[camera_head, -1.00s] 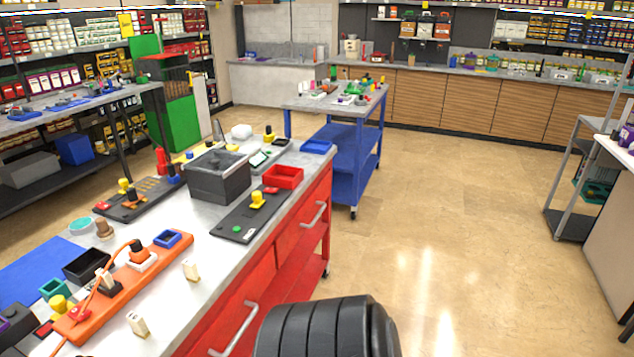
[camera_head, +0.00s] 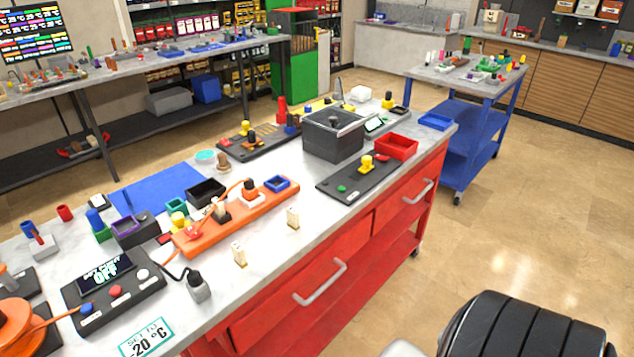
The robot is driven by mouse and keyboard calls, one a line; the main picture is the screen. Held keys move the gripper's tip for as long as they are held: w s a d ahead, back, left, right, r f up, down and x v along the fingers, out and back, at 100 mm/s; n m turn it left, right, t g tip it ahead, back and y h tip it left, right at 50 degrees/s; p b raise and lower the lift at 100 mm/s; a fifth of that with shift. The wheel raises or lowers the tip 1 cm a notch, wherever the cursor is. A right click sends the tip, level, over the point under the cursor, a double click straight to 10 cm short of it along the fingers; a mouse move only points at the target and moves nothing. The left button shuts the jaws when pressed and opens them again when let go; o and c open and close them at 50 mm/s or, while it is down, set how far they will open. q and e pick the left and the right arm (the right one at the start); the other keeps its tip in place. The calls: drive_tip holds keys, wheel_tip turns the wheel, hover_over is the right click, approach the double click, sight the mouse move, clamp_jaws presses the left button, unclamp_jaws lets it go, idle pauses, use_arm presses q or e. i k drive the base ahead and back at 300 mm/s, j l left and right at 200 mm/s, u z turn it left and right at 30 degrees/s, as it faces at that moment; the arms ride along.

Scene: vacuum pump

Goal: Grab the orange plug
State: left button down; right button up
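An orange power strip (camera_head: 235,220) lies on the grey workbench (camera_head: 190,300), left of centre. A small plug with orange and dark parts (camera_head: 250,188) stands upright in a white socket at the strip's far part. An orange cable runs from near it along the strip towards a pale and dark plug (camera_head: 221,212). I cannot tell for sure which of these counts as the orange plug. Neither of my grippers is in view.
Two small cream blocks (camera_head: 239,254) (camera_head: 293,218) stand in front of the strip. A black ribbed shape (camera_head: 525,327) fills the bottom right.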

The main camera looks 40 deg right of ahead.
sight(250, 192)
drive_tip(key=z, duration=1)
drive_tip(key=i+l+u, duration=0.15)
drive_tip(key=l, duration=0.2)
drive_tip(key=i+l+u, duration=0.15)
drive_tip(key=i+l, duration=0.15)
drive_tip(key=i+l+u, duration=0.15)
drive_tip(key=l, duration=0.3)
drive_tip(key=i+l+u, duration=0.15)
drive_tip(key=l, duration=0.25)
